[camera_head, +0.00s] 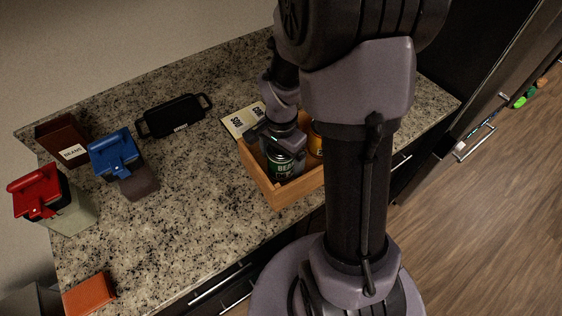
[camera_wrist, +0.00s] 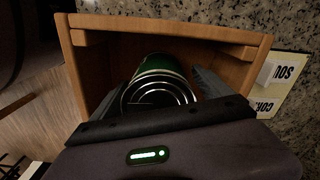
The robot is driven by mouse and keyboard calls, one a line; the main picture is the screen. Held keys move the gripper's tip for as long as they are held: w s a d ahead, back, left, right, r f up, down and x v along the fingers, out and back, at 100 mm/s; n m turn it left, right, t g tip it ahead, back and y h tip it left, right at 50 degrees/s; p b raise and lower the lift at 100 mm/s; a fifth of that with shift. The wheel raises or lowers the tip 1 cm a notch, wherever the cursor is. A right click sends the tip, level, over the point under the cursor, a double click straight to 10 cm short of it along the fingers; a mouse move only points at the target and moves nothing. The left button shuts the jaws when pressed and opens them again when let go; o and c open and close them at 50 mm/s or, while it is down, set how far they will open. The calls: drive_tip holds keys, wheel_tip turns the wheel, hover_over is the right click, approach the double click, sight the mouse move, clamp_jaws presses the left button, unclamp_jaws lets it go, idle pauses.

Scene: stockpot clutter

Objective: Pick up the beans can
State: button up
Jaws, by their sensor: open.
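The beans can (camera_head: 281,165) is green with a white band and the letters "BEA" showing. It stands in a wooden box (camera_head: 275,196) on the granite counter. In the wrist view the can (camera_wrist: 162,72) shows its metal lid, with the box's wooden wall (camera_wrist: 170,27) behind it. My gripper (camera_head: 277,146) is over the box, just above the can. In the wrist view my gripper (camera_wrist: 160,95) is open, with a dark finger to the right of the can. The left finger is hard to make out, and I cannot tell whether the fingers touch the can.
A cream card (camera_head: 241,119) lies behind the box. A black tray (camera_head: 173,116), blue-lidded container (camera_head: 115,150), red-lidded container (camera_head: 40,190), brown "BEANS" box (camera_head: 62,137) and orange block (camera_head: 90,294) occupy the left. The front-middle counter is clear.

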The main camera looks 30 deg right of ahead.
drive_tip(key=shift+r, duration=0.1)
drive_tip(key=shift+c, duration=0.2)
drive_tip(key=c, duration=1.8)
clamp_jaws()
drive_tip(key=shift+r, duration=0.1)
